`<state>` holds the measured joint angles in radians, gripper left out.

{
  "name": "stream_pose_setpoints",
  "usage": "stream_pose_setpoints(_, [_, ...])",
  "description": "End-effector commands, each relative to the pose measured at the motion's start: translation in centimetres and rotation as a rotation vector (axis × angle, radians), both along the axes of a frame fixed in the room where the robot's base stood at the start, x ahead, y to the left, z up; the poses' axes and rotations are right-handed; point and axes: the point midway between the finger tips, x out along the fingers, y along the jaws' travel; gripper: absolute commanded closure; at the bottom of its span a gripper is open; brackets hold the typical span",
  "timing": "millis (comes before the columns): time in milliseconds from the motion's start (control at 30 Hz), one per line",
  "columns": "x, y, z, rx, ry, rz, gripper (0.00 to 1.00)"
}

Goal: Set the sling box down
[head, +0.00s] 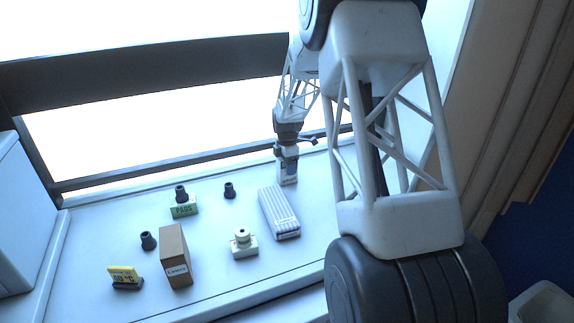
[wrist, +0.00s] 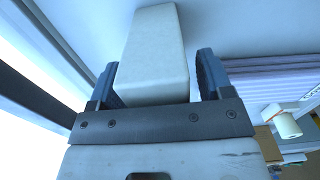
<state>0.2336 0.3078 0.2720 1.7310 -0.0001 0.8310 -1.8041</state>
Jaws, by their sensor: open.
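A small white box (head: 288,173) stands upright on the white counter at the back, below my gripper (head: 287,153). I take it to be the sling box, but its label is too small to read. In the wrist view the pale box (wrist: 155,50) lies between the two blue-grey fingers of my gripper (wrist: 157,62). The fingers are open, with a clear gap between the box and the right finger. Whether the left finger touches the box I cannot tell. The box's lower end looks level with the counter (head: 110,215) in the head view.
A striped lavender pack (head: 279,212) lies just front-left of the box. The window frame (head: 200,166) runs close behind.

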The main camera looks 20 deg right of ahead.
Motion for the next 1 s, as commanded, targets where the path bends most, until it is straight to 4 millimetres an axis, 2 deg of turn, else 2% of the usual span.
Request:
stream_pose_setpoints(167, [0.0, 0.0, 0.5, 0.0, -0.001, 0.0, 0.27])
stream_pose_setpoints(367, [0.0, 0.0, 2.2, 0.0, -0.002, 0.0, 0.27])
stream_pose_setpoints(800, [0.0, 0.0, 8.8, 0.0, -0.002, 0.0, 0.27])
stream_pose_setpoints(1000, [0.0, 0.0, 11.2, 0.0, -0.001, 0.0, 0.27])
